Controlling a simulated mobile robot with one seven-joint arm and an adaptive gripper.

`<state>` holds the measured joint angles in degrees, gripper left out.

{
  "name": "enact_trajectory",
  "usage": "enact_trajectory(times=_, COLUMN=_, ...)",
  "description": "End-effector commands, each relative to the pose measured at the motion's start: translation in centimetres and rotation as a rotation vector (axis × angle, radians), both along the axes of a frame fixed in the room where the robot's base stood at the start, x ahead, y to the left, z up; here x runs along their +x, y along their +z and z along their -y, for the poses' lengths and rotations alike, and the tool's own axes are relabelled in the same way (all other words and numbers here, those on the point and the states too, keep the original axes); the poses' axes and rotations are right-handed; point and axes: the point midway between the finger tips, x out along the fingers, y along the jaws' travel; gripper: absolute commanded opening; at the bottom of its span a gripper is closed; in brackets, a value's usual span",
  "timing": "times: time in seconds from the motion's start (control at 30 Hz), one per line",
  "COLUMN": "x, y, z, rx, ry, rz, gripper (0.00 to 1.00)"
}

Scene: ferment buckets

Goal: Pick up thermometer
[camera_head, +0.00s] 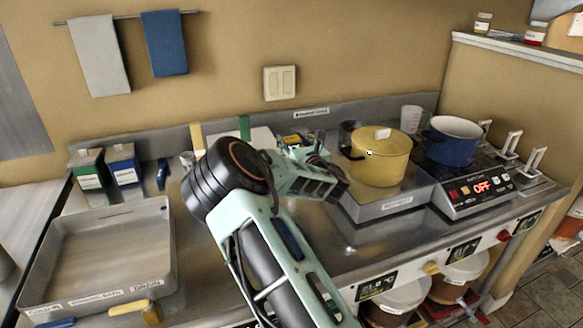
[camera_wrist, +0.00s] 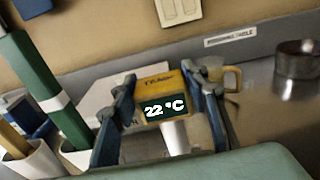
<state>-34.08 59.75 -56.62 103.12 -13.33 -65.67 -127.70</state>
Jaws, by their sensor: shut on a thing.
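The thermometer (camera_wrist: 172,88) has a yellow top and a dark display reading 22 °C, with a pale lower part beneath. In the wrist view it sits between the two blue fingers of my gripper (camera_wrist: 164,112), which is shut on it. In the head view the yellow thermometer top (camera_head: 293,140) shows just behind my gripper (camera_head: 305,150), near the back of the steel counter. The lower end of the thermometer is hard to make out.
A yellow lidded pot (camera_head: 380,158) stands close to the right, with a blue pot (camera_head: 453,140) on the hotplate beyond. A grey tray (camera_head: 100,250) lies at the left. In the wrist view, a green-handled tool (camera_wrist: 35,75) stands in a white holder at the left.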

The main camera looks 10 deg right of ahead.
Motion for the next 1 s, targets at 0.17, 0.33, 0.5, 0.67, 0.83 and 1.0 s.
enact_trajectory(times=0.17, x=0.0, y=0.0, z=0.0, rx=0.0, ry=0.0, rz=0.0, gripper=0.07)
enact_trajectory(times=0.33, x=0.0, y=0.1, z=0.0, rx=0.001, ry=0.0, rz=0.003, gripper=0.0)
enact_trajectory(times=0.5, x=0.0, y=0.2, z=0.0, rx=0.001, ry=0.0, rz=0.003, gripper=0.0)
enact_trajectory(times=0.67, x=0.0, y=0.7, z=0.0, rx=0.001, ry=0.001, rz=0.004, gripper=0.0)
enact_trajectory(times=0.83, x=0.0, y=2.6, z=-0.1, rx=0.001, ry=0.001, rz=0.006, gripper=0.0)
enact_trajectory(times=1.0, x=-1.4, y=5.0, z=0.2, rx=0.003, ry=0.0, rz=0.005, gripper=0.0)
